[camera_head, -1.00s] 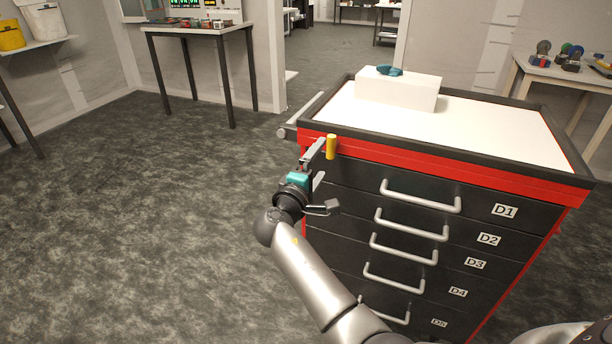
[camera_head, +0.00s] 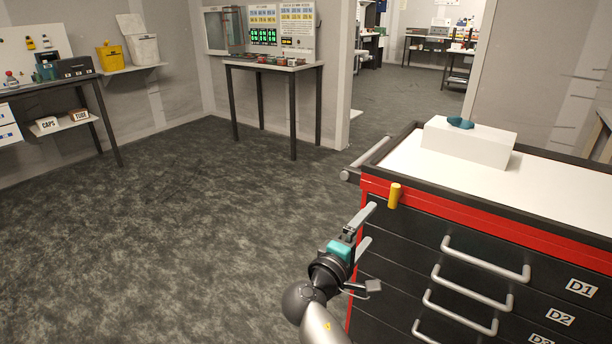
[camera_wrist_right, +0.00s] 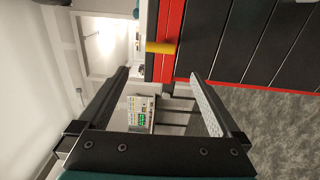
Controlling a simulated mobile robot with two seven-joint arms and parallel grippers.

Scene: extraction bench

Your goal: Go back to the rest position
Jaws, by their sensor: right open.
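My right gripper (camera_head: 366,232) is in front of the left edge of the drawer cabinet (camera_head: 392,257), with its jaws apart and nothing between them. In the right wrist view its two fingers (camera_wrist_right: 163,98) stand wide open, with the cabinet beyond them. A yellow knob or peg (camera_head: 394,196) sticks out of the cabinet's red band just above the gripper. It also shows in the right wrist view (camera_wrist_right: 161,47), beyond the fingertips. My left gripper is not in these views.
A white block (camera_head: 468,146) with a teal object (camera_head: 460,123) on it stands on the cabinet top. Drawer handles (camera_head: 484,260) stick out beside my right arm. Open floor (camera_head: 170,240) lies to the left. A side table (camera_head: 272,66) and a workbench (camera_head: 84,82) stand along the walls.

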